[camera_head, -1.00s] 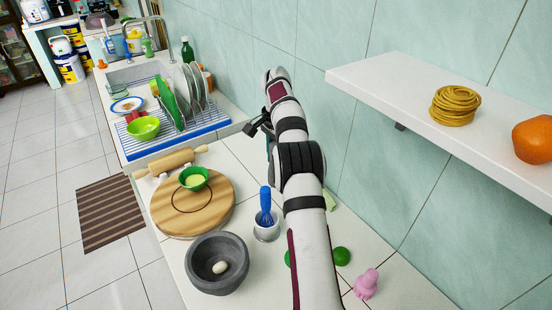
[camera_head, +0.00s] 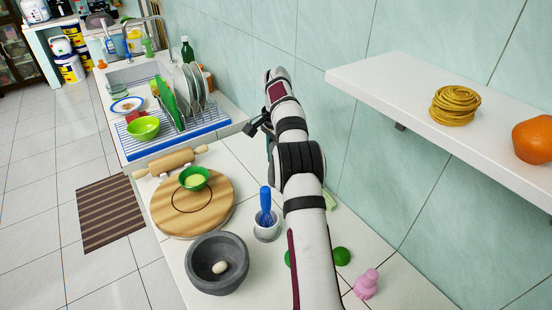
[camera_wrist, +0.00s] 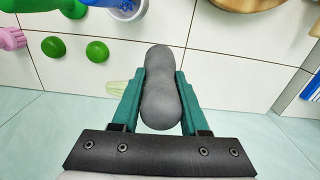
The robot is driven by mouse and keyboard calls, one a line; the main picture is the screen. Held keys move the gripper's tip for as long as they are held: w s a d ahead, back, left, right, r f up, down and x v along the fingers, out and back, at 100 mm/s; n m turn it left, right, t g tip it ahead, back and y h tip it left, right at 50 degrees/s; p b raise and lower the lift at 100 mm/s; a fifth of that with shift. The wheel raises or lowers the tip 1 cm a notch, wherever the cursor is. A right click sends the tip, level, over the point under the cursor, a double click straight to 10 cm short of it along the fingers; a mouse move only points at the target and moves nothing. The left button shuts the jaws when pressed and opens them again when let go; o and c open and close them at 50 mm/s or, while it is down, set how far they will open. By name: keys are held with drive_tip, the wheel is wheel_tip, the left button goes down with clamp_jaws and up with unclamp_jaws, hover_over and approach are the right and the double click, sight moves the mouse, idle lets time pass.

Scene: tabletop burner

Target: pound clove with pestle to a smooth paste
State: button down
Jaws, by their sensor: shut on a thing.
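A grey stone mortar (camera_head: 201,270) stands on the counter at the lower middle of the head view. A pale whole clove (camera_head: 219,268) lies inside it. The grey pestle (camera_wrist: 162,90) is between the green fingers of my gripper (camera_wrist: 158,100) in the wrist view. The gripper is shut on it, and the pestle is held above the counter. In the head view my arm hides most of the gripper and the pestle, so they are apart from the mortar.
A round wooden board (camera_head: 222,216) holds a green bowl (camera_head: 194,178), with a rolling pin (camera_head: 170,160) behind. A shelf (camera_head: 400,85) overhangs the right side.

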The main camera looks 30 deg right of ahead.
idle(0.4)
drive_tip(key=shift+a+r, duration=0.25)
drive_tip(key=shift+a, duration=0.1)
drive_tip(key=s+a+r+n, duration=0.2)
drive_tip(key=a+r+n, duration=0.25)
drive_tip(key=a, duration=0.85)
drive_tip(key=s+a+r+n, duration=0.2)
drive_tip(key=s+a+n, duration=0.3)
drive_tip(key=s+a, duration=0.6)
drive_tip(key=shift+m, duration=0.25)
drive_tip(key=shift+w+a+f, duration=0.1)
drive_tip(key=shift+w+f, duration=0.1)
drive_tip(key=shift+f, duration=1)
drive_tip(key=shift+w+a+f, duration=0.1)
drive_tip(key=shift+w+f, duration=0.05)
drive_tip(key=shift+f, duration=1.05)
wheel_tip(320, 180, down, 5)
wheel_tip(320, 180, up, 5)
drive_tip(key=shift+r, duration=0.1)
